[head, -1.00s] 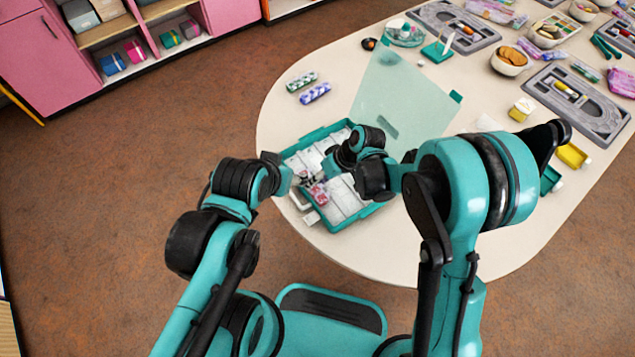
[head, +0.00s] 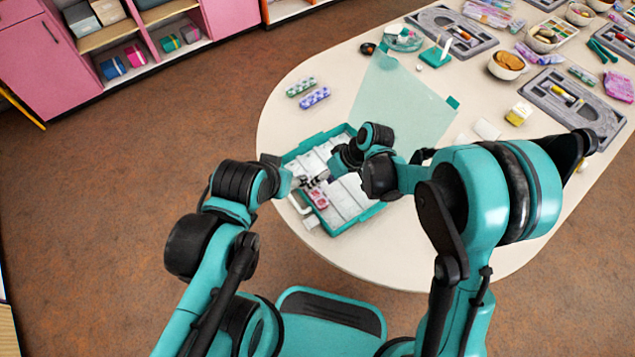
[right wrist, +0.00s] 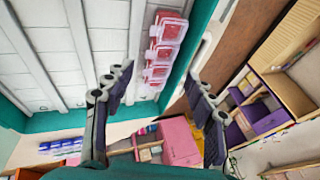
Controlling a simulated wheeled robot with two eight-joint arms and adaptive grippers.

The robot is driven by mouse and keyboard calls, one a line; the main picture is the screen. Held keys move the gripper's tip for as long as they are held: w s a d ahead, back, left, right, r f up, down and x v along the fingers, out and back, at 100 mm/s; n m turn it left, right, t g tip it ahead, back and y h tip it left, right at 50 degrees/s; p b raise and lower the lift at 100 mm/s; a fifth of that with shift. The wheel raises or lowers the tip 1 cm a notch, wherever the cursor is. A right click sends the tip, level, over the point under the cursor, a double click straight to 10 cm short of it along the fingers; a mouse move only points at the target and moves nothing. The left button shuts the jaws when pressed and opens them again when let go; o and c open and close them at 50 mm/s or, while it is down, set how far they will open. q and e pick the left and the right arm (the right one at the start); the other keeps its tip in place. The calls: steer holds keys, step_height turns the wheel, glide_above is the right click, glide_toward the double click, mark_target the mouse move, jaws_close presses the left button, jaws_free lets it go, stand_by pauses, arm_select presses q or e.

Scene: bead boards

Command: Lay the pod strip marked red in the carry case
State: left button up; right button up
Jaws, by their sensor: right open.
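The red pod strip (head: 319,198), clear with red pods, lies in the carry case (head: 362,208), a teal case with white compartments, near its left side. In the right wrist view the strip (right wrist: 165,48) lies lengthwise in the compartment along the case's teal wall (right wrist: 205,30). My right gripper (head: 328,172) is above the case; in its wrist view the fingers (right wrist: 158,100) are spread apart, with nothing between them. My left gripper (head: 300,181) is at the case's left edge close to the strip; its fingertips are too small to read.
A green pod strip (head: 300,87) and a purple one (head: 314,97) lie on the table behind the case. A translucent teal sheet (head: 405,100) stands or lies behind it. Grey trays (head: 600,120) and bowls (head: 507,66) fill the right. A white handle (head: 299,204) is at the case's left.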

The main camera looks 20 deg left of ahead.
steer(key=s+d+r+m+t+h+p, duration=0.25)
steer(key=d+r+m+t, duration=0.2)
steer(key=d+r, duration=1.25)
steer(key=s+d+r+m+t+h, duration=0.1)
steer(key=s+d+m, duration=0.1)
steer(key=s+d, duration=0.2)
steer(key=s+d+r+m+t+h, duration=0.1)
steer(key=s+d+m+t+h, duration=0.1)
steer(key=d, duration=0.6)
steer(key=shift+s+d+r+m, duration=0.25)
steer(key=shift+s+m, duration=0.2)
steer(key=shift+s, duration=0.5)
